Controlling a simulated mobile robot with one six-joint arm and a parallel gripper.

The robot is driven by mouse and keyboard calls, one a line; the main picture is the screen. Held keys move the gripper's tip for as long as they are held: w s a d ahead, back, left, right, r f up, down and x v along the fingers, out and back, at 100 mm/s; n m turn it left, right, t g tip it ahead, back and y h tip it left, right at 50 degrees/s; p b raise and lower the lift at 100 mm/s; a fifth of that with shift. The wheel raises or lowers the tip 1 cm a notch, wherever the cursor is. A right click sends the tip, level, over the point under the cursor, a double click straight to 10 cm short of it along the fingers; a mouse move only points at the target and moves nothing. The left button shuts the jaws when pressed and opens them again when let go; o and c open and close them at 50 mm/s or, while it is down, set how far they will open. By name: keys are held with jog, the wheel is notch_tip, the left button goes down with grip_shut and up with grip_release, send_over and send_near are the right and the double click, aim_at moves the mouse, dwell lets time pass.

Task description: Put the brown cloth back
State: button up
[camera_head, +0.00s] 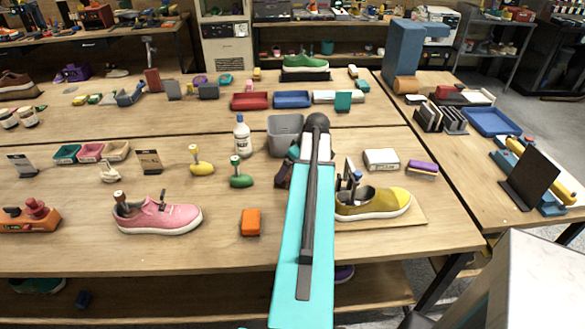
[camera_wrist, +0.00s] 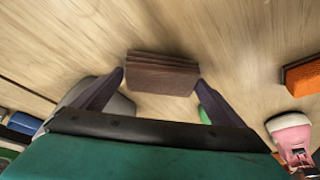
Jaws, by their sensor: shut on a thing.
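The brown cloth (camera_wrist: 162,76) shows in the wrist view as a folded, layered brown block. It lies between the two dark fingertips of my gripper (camera_wrist: 160,80), which is shut on it. Pale wooden tabletop shows around the cloth; I cannot tell how far above the wood it is. In the head view my turquoise arm hides most of the gripper. Only a dark part of the gripper (camera_head: 283,175) shows left of the arm, below the grey bin. The cloth cannot be made out clearly there.
The grey bin (camera_head: 285,133) stands just beyond the arm. A white bottle (camera_head: 242,137), yellow and green-handled brushes (camera_head: 241,174), an orange block (camera_head: 251,222) and a pink sneaker (camera_head: 160,215) stand to the left. A mustard sneaker (camera_head: 375,203) is close on the right. Bare wood shows around the orange block.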

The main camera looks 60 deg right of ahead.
jog(key=shift+f, duration=0.2)
jog(key=o, duration=0.6)
jog(key=shift+o, duration=0.2)
jog(key=shift+r, duration=0.3)
jog(key=b+v, duration=0.2)
jog(key=v, duration=0.9)
jog(key=shift+s+r, duration=0.2)
jog(key=shift+r, duration=0.15)
